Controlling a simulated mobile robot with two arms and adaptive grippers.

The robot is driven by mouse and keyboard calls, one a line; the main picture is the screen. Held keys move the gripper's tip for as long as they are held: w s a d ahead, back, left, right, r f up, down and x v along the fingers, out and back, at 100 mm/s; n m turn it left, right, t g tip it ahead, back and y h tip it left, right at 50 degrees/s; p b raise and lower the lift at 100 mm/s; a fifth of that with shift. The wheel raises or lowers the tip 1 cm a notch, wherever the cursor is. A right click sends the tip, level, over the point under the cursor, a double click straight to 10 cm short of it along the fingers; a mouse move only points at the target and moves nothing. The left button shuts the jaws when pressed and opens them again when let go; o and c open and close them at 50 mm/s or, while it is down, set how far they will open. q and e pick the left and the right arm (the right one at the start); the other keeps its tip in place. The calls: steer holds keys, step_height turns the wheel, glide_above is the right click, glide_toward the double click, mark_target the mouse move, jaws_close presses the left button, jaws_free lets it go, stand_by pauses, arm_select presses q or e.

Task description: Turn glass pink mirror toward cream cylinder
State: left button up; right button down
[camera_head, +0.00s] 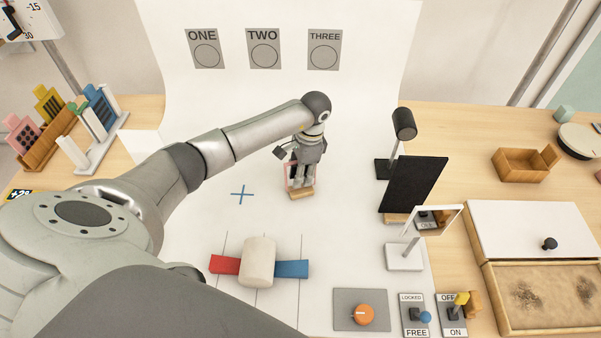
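A small mirror with a pink frame (287,179) on a wooden base (302,194) stands on the white sheet near the middle of the view. My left gripper (301,183) points down right over it, with its fingers in front of and hiding most of the frame and glass. Whether the fingers are closed on the mirror I cannot tell. The cream cylinder (258,262) is lower and to the left of the mirror, between a red piece (225,264) and a blue piece (291,269). My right gripper is out of view.
A black panel (414,185), a dark lamp (404,124) and a white-framed stand (405,256) are to the right. An orange knob (364,314) and two switch plates are at the front. The sheet around the blue cross (242,194) is clear.

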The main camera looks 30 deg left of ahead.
arm_select(q)
steer(key=r, duration=0.4)
steer(key=w+r, duration=0.1)
steer(key=r, duration=0.3)
steer(key=d+r, duration=0.1)
steer(key=r, duration=0.3)
steer(key=shift+w, duration=0.2)
steer(key=shift+f, duration=0.1)
